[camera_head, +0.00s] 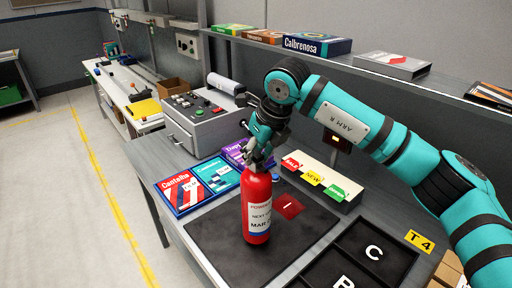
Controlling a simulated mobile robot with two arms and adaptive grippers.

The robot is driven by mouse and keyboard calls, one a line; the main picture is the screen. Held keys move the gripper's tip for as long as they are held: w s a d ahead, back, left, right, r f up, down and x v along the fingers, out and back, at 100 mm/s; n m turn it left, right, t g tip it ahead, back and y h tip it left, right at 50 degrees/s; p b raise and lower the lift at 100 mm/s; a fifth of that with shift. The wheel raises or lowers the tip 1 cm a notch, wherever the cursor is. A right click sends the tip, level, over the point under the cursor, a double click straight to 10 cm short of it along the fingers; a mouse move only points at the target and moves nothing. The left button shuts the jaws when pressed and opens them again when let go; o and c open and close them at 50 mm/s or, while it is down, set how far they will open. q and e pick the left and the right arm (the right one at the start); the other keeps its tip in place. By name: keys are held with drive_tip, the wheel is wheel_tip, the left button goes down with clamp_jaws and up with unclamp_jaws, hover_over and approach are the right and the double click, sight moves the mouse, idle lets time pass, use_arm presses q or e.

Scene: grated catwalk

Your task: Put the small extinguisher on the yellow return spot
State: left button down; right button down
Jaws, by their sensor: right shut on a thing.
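The small red extinguisher (257,212) is upright over the dark mat (215,240) on the grey table, with a white label on its front. I cannot tell whether its base touches the mat. My right gripper (261,158) is shut on the top of the extinguisher, which it partly hides. My right arm reaches in from the right. My left gripper is not in view. I cannot make out a yellow return spot in this view.
A red square (288,206) marked 1 lies on the mat beside the extinguisher. Flat boxes (184,192) lie to the left, and a white card holder (322,182) stands behind. A dark tray (372,252) with lettered compartments is at the front right. A grey machine (203,115) stands behind.

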drive_tip(key=shift+f+p, duration=0.45)
drive_tip(key=shift+f, duration=0.45)
drive_tip(key=c, duration=1.4)
unclamp_jaws()
drive_tip(key=shift+f, duration=0.3)
drive_tip(key=shift+c, duration=0.2)
drive_tip(key=o, duration=0.4)
drive_tip(key=shift+s+r, duration=0.1)
drive_tip(key=shift+s, duration=0.1)
drive_tip(key=shift+r, duration=0.1)
